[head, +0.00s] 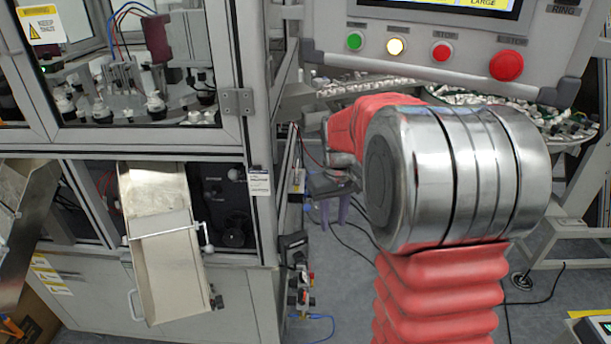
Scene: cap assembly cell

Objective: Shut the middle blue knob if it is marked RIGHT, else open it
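I cannot make out a middle blue knob or any RIGHT mark on one in the head view. A small cluster of fittings (301,286), dark and pale with red bits, is on the cabinet's right corner post, with a blue hose below it. Its parts are too small to tell apart. My gripper (335,200) is small beyond my red arm, right of the post and above the floor. It looks dark with purplish fingers pointing down. Whether its fingers are apart or together is unclear, and nothing is visibly held. My large metal joint hides the area behind it.
A glazed machine cabinet (130,90) stands at left, with a sloping metal chute (165,245) jutting from it. A control panel (450,50) with green, yellow and red buttons hangs above. A round tray of parts (565,122) is at right. Cables lie on the grey floor.

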